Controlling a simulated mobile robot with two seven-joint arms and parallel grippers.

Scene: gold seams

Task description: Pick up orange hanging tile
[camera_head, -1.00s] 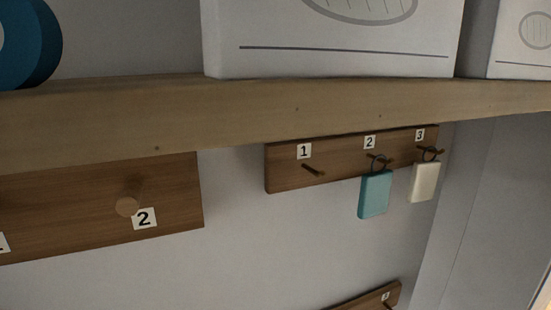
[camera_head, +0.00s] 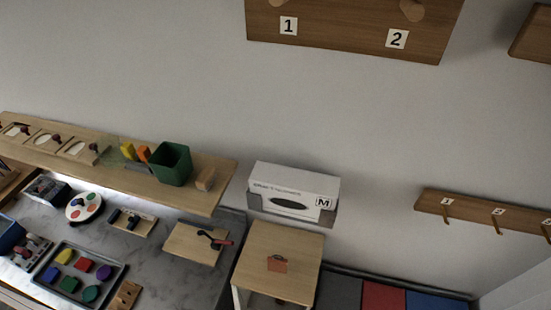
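The orange hanging tile (camera_head: 277,266) lies flat on top of a small light-wood table (camera_head: 258,240) in the lower middle of the head view. A dark ring or loop shows at its far edge. Nothing covers the tile. Neither of my grippers is in view.
A white glove box (camera_head: 293,190) is on the wall behind the table. Left of it, a grey counter (camera_head: 150,262) holds trays and small items below a wooden shelf (camera_head: 205,204) with a green bin (camera_head: 171,164). Peg boards (camera_head: 480,213) hang on the wall.

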